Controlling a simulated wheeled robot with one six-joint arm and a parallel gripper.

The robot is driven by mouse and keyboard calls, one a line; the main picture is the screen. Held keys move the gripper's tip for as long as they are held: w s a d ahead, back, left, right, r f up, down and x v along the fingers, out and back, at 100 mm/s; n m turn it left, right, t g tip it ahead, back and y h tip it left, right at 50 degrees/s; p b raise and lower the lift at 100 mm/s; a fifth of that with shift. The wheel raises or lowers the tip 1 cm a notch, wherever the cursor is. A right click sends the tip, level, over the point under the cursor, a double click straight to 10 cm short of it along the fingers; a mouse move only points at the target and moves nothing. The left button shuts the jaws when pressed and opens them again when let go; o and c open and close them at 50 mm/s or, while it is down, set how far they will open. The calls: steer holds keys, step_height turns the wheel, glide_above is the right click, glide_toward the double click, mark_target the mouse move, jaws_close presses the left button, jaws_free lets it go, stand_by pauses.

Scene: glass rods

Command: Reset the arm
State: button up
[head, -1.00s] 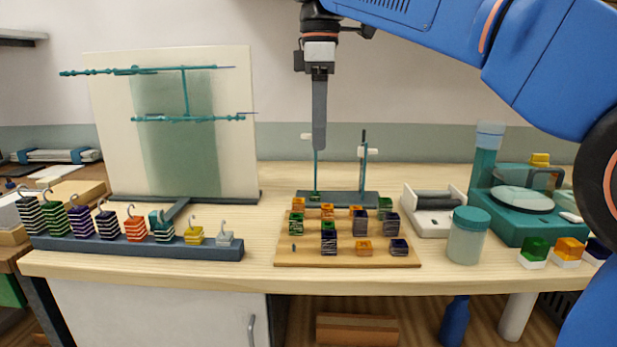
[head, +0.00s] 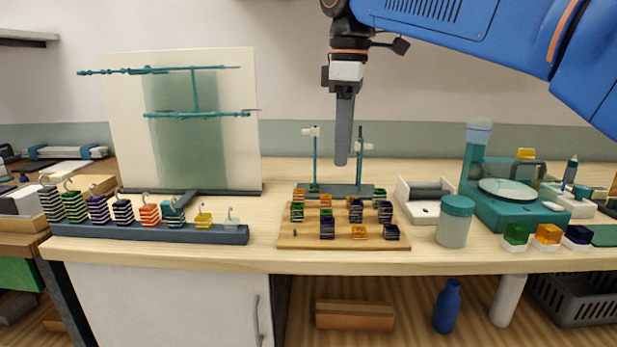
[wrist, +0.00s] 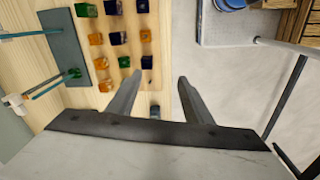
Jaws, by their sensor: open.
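My gripper (head: 342,160) hangs from my blue arm above the bench, pointing down, over the back part of the wooden board (head: 287,238). In the head view its fingers line up one behind the other. In the wrist view my gripper (wrist: 153,90) shows two grey fingers spread apart with nothing between them. The board with its coloured blocks lies beyond and to the left of the fingers there.
A rod stand (head: 338,190) with two upright posts stands behind the board. A row of hooked weights (head: 150,232) and a tall panel (head: 120,120) are at left. A lidded jar (head: 455,222) and a teal device (head: 495,205) are at right. Air around the gripper looks clear.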

steer(key=s+d+f+m+t, duration=0.1)
steer(key=s+d+f+m, duration=0.3)
steer(key=d+f, duration=0.3)
steer(key=s+d+f+m+t, duration=0.1)
steer(key=s+d+f+m, duration=0.35)
steer(key=d+f, duration=0.35)
steer(key=s+d+f+m+t, duration=0.1)
steer(key=s+d+f+m, duration=0.2)
steer(key=f, duration=0.6)
steer(key=s+d+f+m+t, duration=0.1)
steer(key=s+d+f+m, duration=0.3)
steer(key=s+f, duration=0.4)
steer(key=shift+d+f, duration=0.25)
steer(key=shift+f, duration=0.5)
